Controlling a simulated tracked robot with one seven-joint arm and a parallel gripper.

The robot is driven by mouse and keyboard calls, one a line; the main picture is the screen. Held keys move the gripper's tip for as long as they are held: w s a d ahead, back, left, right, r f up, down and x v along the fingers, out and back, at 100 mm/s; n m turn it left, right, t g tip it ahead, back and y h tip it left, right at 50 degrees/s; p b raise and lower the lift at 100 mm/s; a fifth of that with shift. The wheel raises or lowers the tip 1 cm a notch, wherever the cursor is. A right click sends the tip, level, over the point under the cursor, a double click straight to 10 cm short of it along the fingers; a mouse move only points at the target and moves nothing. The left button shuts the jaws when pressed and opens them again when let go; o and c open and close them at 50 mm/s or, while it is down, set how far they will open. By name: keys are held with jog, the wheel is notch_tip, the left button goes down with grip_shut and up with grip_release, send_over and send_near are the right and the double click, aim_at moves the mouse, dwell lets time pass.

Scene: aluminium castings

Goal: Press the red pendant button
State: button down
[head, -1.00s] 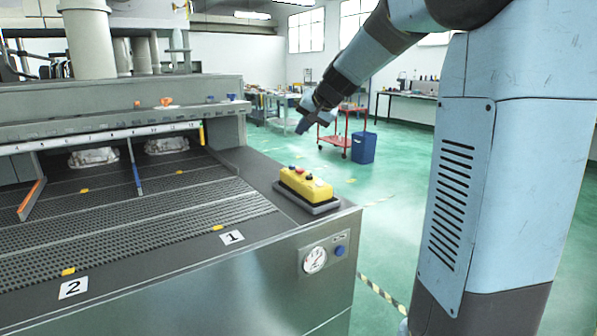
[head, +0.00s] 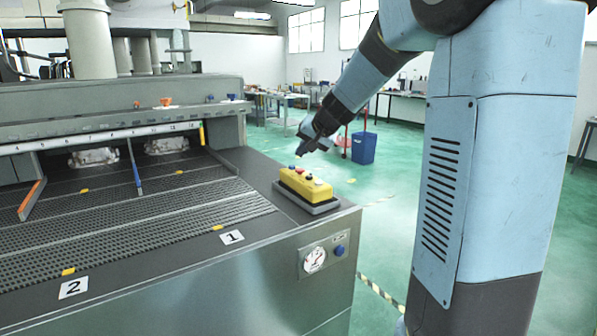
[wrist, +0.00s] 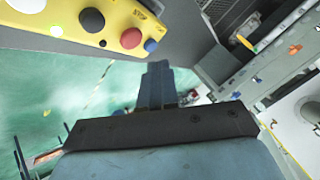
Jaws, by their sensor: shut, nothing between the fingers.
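The yellow pendant box (head: 305,188) sits in a dark tray on the front right corner of the machine top. Its red button (head: 299,170) lies between a blue and a black one. In the wrist view the red button (wrist: 131,38) is at upper left, between the blue button (wrist: 151,45) and the black button (wrist: 92,20). My gripper (head: 300,152) is shut and empty, a little above and behind the pendant's blue-button end, apart from it. In the wrist view my gripper's fingers (wrist: 157,68) point toward the area just right of and below the buttons.
The machine's ribbed bed (head: 150,220) lies left of the pendant, with castings (head: 95,157) at its back. Green floor is open to the right. A blue bin (head: 362,147) stands farther back.

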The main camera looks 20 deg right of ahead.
aim_at(303, 170)
jog(key=shift+f, duration=1.15)
jog(key=shift+f, duration=0.8)
dwell(2.0)
jog(key=shift+r, duration=0.15)
dwell(0.3)
jog(key=shift+r, duration=0.75)
jog(key=shift+r, duration=2.5)
